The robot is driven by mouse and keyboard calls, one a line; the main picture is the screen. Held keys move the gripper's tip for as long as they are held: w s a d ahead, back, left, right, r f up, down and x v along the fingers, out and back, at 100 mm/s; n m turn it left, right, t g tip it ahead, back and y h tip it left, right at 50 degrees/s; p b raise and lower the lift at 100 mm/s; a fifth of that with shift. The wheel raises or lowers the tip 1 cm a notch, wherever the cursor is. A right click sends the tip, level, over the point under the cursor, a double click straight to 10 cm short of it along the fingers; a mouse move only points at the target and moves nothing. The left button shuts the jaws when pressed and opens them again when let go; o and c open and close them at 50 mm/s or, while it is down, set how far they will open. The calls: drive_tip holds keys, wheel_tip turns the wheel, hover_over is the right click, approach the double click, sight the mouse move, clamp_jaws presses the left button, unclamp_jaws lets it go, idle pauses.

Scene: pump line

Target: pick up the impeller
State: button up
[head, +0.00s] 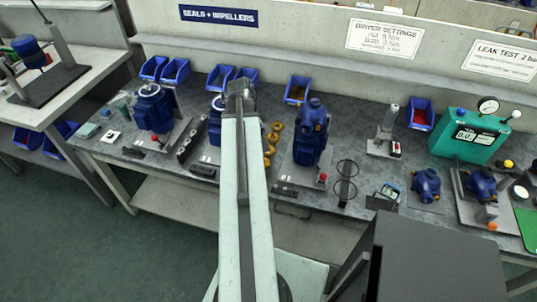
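Several small brass-coloured round parts, which look like impellers (272,138), stand in a row on the grey workbench (340,205), just right of my arm. Which one the task means I cannot tell. My gripper (241,88) is at the far end of my outstretched arm, over the back half of the bench, up and to the left of the row in the picture. Its fingers are too small and too end-on to tell whether they are open or shut. My arm hides part of the bench and part of a blue pump behind it.
Blue motors and pumps stand left (154,108) and right (311,132) of my arm. Blue bins (175,71) line the back. Two black rings on a stand (346,178) are at the front edge. A green leak tester (466,135) is at right.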

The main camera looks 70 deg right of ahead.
drive_tip(key=shift+f, duration=0.15)
drive_tip(key=b+x, duration=0.4)
drive_tip(key=x, duration=0.1)
drive_tip(key=shift+s+d+f+b, duration=0.15)
drive_tip(key=shift+d+b, duration=0.15)
drive_tip(key=shift+b, duration=0.1)
drive_tip(key=c, duration=1.1)
wheel_tip(320, 180, up, 11)
drive_tip(key=p, duration=1)
drive_tip(key=shift+f+p, duration=0.15)
drive_tip(key=shift+p, duration=0.15)
drive_tip(key=shift+c, duration=0.2)
